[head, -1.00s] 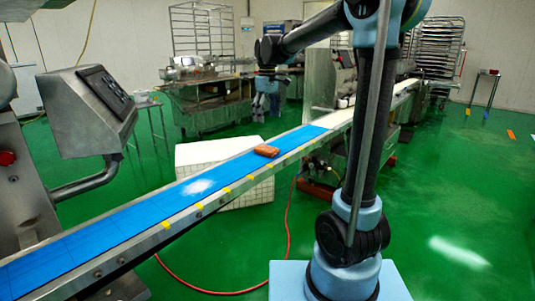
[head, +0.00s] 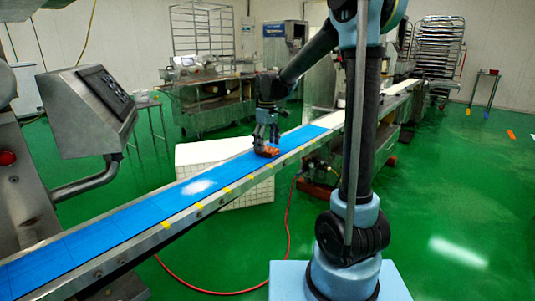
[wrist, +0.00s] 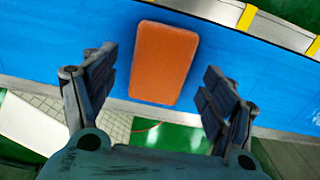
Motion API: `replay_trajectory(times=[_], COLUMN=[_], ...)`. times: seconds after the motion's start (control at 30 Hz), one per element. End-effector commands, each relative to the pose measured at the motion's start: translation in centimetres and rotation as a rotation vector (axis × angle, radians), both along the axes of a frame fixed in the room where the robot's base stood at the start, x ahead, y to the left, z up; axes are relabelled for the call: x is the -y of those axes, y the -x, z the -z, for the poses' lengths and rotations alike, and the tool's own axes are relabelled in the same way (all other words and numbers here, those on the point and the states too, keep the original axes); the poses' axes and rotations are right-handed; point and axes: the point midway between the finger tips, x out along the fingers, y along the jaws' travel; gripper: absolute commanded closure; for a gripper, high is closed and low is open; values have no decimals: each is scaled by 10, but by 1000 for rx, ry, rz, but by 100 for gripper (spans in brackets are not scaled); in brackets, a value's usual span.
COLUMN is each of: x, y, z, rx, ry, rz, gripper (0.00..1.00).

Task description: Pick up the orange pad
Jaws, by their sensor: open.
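The orange pad (head: 266,152) lies flat on the blue conveyor belt (head: 130,213). In the wrist view the orange pad (wrist: 164,64) is a rounded rectangle, seen between and a little beyond the two fingers. My gripper (head: 267,142) points down at the pad from above and partly covers it in the head view. In the wrist view my gripper (wrist: 158,88) is open and empty, one finger on each side of the pad with a gap to both. Whether the fingertips are level with the pad is hard to tell.
A metal rail with yellow marks (head: 228,190) edges the belt. A white tiled box (head: 200,152) stands behind the belt. A control panel (head: 88,108) is at the left. The belt around the pad is clear.

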Motion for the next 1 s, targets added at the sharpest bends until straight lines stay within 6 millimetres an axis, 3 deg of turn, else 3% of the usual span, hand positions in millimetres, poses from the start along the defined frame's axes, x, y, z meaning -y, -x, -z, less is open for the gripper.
replay_trajectory(times=[0.2, 0.43, 0.63, 1.0], x=[0, 0, 0, 0], y=[0, 0, 0, 0], z=[17, 18, 18, 16], rx=[0, 0, 0, 0], ry=[0, 0, 0, 0], rz=[0, 0, 0, 0], gripper=[22, 22, 63, 63])
